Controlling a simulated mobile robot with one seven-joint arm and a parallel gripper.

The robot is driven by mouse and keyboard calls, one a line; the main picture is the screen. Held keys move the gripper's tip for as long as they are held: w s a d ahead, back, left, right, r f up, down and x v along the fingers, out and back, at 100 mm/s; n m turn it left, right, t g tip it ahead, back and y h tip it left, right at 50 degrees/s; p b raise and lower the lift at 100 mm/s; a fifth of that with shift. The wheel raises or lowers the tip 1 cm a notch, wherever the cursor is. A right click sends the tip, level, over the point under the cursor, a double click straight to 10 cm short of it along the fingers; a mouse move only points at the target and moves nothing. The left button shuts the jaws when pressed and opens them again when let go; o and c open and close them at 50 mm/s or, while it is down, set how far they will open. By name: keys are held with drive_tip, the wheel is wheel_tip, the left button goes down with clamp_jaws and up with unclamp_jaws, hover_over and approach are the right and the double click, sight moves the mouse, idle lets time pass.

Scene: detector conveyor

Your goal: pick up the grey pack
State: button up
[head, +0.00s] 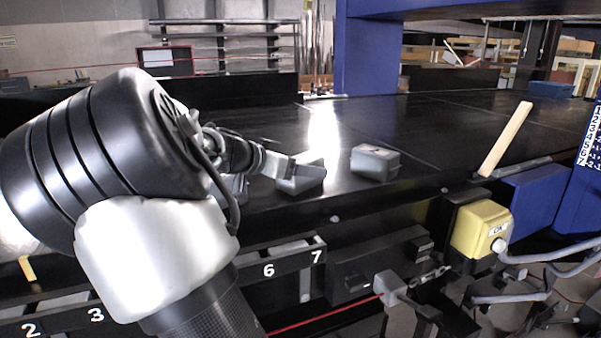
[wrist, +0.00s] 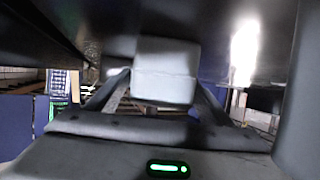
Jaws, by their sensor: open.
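A grey pack (head: 303,180) lies on the black conveyor near its front edge, at the tip of my gripper (head: 283,167) in the head view. In the wrist view, a pale grey pack (wrist: 166,72) fills the space between the two fingers of my open gripper (wrist: 163,88), one finger at each side. Whether the fingers touch it I cannot tell. In the head view, part of the pack is hidden behind the gripper. A second grey block (head: 375,163) with a small dark mark on top sits a little to the right, apart from the gripper.
The black conveyor (head: 455,125) is mostly clear behind and right. A blue post (head: 366,55) stands behind. Numbered slots (head: 290,259) lie below the front edge.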

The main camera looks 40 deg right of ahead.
drive_tip(key=c, duration=1.4)
drive_tip(key=shift+r, duration=0.2)
drive_tip(key=shift+c, duration=0.8)
